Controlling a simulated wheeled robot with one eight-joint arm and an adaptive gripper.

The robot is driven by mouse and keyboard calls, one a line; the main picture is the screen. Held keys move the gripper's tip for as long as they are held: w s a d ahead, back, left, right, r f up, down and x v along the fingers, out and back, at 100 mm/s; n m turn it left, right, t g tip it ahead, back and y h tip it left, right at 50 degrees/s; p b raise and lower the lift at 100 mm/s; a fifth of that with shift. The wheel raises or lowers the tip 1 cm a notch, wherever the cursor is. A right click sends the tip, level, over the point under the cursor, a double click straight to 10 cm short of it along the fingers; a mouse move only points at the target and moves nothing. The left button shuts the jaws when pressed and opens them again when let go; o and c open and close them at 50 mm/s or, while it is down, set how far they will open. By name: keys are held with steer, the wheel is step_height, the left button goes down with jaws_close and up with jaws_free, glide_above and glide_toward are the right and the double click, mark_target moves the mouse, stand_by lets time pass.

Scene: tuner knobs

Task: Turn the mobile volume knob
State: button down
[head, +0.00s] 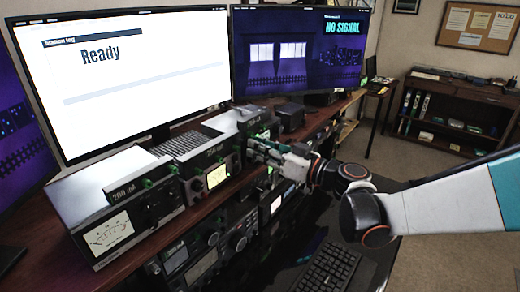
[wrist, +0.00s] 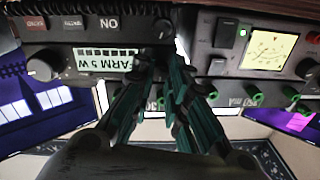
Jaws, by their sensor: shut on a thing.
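My gripper (head: 262,150) reaches to the front of the farthest radio unit (head: 246,121) on the shelf in the head view. The wrist view is upside down. There my gripper (wrist: 168,58) has its dark green fingers drawn together at the right end of that unit's panel, closed on a small dark knob (wrist: 163,30) that the tips partly cover. A lit display (wrist: 103,61) lies beside the fingers. I cannot read a label for the held knob. A larger round knob (wrist: 40,69) at the panel's other end is free.
The middle unit with a yellow lit meter (head: 216,176) stands close beside the gripper. The large meter unit (head: 110,220) is further left. Two monitors (head: 135,75) stand behind. A keyboard (head: 328,268) lies below my arm.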

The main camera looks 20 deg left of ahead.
steer(key=c, duration=1.5)
jaws_free()
steer(key=shift+c, duration=0.2)
steer(key=v, duration=1.2)
